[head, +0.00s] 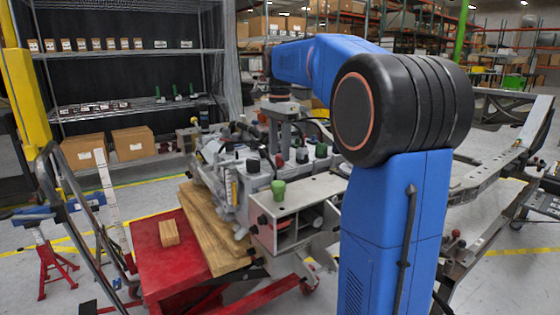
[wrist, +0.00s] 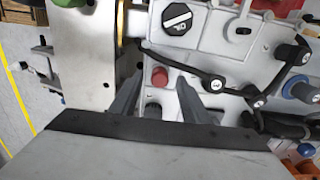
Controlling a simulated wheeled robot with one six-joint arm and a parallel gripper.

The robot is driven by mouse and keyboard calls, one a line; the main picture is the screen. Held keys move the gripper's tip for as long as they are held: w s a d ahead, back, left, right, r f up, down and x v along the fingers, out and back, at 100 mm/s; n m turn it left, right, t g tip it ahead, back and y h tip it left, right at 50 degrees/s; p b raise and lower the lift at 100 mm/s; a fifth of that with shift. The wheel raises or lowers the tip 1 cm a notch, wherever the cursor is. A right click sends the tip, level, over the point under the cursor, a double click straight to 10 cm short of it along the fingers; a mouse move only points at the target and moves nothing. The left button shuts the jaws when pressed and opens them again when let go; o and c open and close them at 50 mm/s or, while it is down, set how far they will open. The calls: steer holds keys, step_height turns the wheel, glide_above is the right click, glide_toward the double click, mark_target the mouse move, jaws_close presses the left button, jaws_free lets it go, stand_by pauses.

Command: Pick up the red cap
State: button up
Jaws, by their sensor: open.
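The red cap (wrist: 160,76) is small and round and sits on the light grey engine fixture (wrist: 215,50) in the wrist view. My gripper (wrist: 160,82) is open, with one dark finger on each side of the cap. The fingers look apart from the cap, with a gap on both sides. How far the fingertips are above the cap cannot be told. In the head view my gripper (head: 279,110) points down over the fixture (head: 240,180). A small red spot (head: 279,160) shows below it, but I cannot tell if it is the same cap.
A black oil cap (wrist: 177,18), a black hose (wrist: 205,76) and blue caps (wrist: 301,89) are near the fingers. A green cap (head: 278,188) stands on the fixture's front. A red cart (head: 175,255) with wooden boards (head: 205,225) is at the left.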

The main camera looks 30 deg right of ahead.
mark_target(280, 155)
steer(key=shift+f, duration=1.15)
jaws_close()
step_height(280, 155, up, 10)
